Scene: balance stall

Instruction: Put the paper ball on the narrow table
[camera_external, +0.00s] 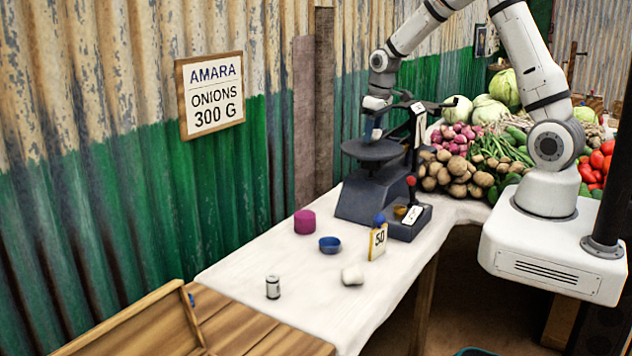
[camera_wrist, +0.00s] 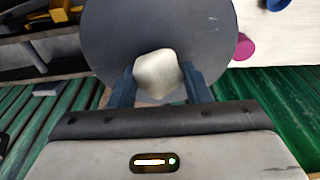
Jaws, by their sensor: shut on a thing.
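My gripper (camera_wrist: 158,78) is shut on a pale, lumpy, faceted ball (camera_wrist: 157,72), which looks like the paper ball. A long, narrow table with a white cover (camera_external: 300,303) carries the scale. Another whitish lump (camera_external: 352,275) lies on its front part.
Vegetables (camera_external: 480,160) are heaped behind the scale (camera_external: 372,199). A wooden surface (camera_external: 235,322) adjoins at front left.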

